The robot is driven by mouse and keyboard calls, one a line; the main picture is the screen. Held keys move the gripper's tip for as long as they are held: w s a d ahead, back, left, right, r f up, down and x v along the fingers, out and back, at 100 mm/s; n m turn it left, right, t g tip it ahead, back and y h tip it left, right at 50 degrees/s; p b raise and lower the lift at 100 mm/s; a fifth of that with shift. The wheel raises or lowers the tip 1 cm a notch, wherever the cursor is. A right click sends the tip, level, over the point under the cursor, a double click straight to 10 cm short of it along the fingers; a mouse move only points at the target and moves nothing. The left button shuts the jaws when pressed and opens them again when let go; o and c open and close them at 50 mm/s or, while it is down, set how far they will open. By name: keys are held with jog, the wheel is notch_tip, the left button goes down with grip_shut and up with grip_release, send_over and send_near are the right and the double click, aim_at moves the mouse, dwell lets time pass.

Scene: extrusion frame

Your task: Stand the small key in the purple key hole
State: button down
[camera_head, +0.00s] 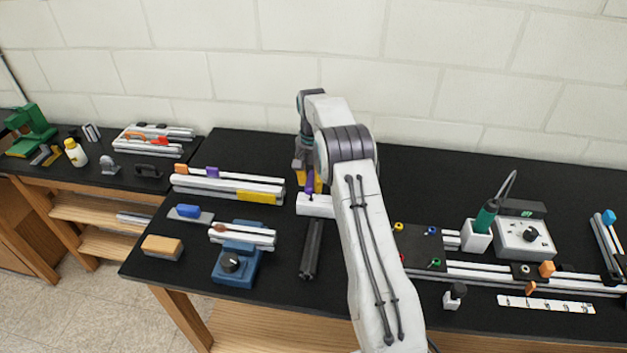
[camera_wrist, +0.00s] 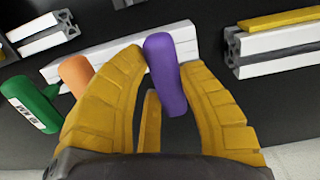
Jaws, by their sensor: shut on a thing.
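My gripper (camera_head: 309,188) is over a white block (camera_head: 315,206) in the middle of the bench. In the wrist view its yellow fingers (camera_wrist: 163,58) are shut on a purple handle (camera_wrist: 165,75), which looks like that of the small key. The handle (camera_head: 310,184) is also partly visible in the head view. Its lower end is hidden, so I cannot tell whether it touches the white block. A dark plate (camera_head: 420,250) with yellow, blue and green rings lies right of my arm. No purple hole is visible; my arm covers part of that area.
Orange (camera_wrist: 76,74) and green (camera_wrist: 30,100) handles stand close to the left finger in the wrist view. A rail with a yellow strip (camera_head: 258,196) is left of my gripper. A dark bar (camera_head: 312,250) lies in front. A blue knob device (camera_head: 238,262) stands front left.

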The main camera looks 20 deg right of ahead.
jog(key=shift+f, duration=0.1)
jog(key=c, duration=0.8)
grip_release()
jog(key=r, duration=0.6)
jog(key=shift+w+r, duration=0.2)
jog(key=shift+r, duration=0.85)
jog(key=s+a+r+n+t+b, duration=0.1)
jog(key=s+a+r+n, duration=0.1)
jog(key=s+a+r, duration=0.4)
jog(key=s+a+r+n+t, duration=0.2)
jog(key=s+a+r, duration=0.1)
jog(key=s+r, duration=0.6)
jog(key=s+a+f+n+t, duration=0.1)
jog(key=s+a+f, duration=0.1)
jog(key=s, duration=0.9)
jog(key=s+a+f+n+t+b, duration=0.1)
jog(key=s+f, duration=0.3)
jog(key=s, duration=0.7)
jog(key=shift+a+f+n, duration=0.4)
jog(key=shift+a, duration=0.05)
